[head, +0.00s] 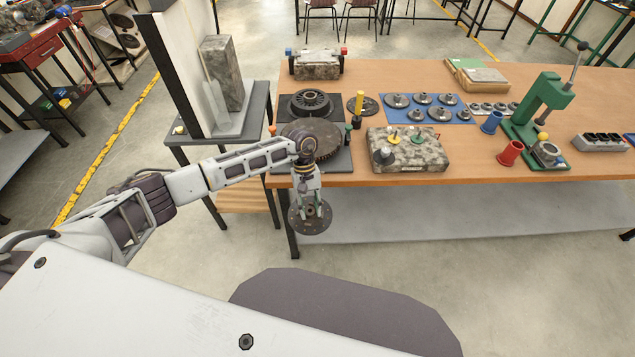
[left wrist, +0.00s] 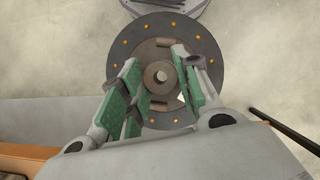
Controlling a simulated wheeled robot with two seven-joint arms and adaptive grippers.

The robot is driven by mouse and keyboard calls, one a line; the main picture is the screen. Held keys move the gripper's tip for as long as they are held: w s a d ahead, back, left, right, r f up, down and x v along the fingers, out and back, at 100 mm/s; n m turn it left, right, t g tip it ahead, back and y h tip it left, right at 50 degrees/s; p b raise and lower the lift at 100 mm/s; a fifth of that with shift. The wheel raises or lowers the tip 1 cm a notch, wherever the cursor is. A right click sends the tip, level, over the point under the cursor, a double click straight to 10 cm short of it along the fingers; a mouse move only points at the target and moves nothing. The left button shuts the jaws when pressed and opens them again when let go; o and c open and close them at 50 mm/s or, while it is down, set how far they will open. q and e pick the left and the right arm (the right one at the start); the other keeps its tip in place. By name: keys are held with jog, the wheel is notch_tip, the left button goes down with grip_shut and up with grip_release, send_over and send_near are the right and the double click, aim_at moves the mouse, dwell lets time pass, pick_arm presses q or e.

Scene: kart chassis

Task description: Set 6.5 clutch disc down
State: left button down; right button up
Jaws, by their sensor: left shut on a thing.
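The clutch disc (head: 297,220) is a dark round plate with a hub in its middle. My left gripper (head: 311,212) is shut on it and holds it in the air in front of the table's near edge, at the left end. In the left wrist view the disc (left wrist: 203,50) shows a ring of small orange rivets, and the green-padded fingers of my left gripper (left wrist: 161,85) stand on both sides of its hub. The fingers hide part of the disc. My right gripper does not show.
The wooden table (head: 480,172) holds a large dark toothed disc (head: 325,140), a black ribbed part (head: 310,103), a stone block (head: 425,160), a blue mat (head: 450,119) with several discs, and a green press (head: 543,108). A stand with a white panel (head: 180,60) is at left.

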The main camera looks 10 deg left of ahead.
aim_at(291, 217)
pick_arm(q)
jog(key=s+a+f+m, duration=0.1)
jog(key=a, duration=0.1)
jog(key=s+a+f+m+y, duration=0.1)
jog(key=m, duration=0.1)
jog(key=s+a+f+m, duration=0.1)
jog(key=a+f, duration=0.1)
jog(key=shift+s+a+m+g+y, duration=0.15)
jog(key=shift+a+m+g+y, duration=0.15)
jog(key=shift+a+m+y, duration=0.1)
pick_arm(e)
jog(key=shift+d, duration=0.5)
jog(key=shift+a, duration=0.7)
pick_arm(q)
jog(key=shift+s+a+f+m, duration=0.2)
jog(key=shift+s+a+m, duration=0.05)
jog(key=shift+a+m, duration=0.2)
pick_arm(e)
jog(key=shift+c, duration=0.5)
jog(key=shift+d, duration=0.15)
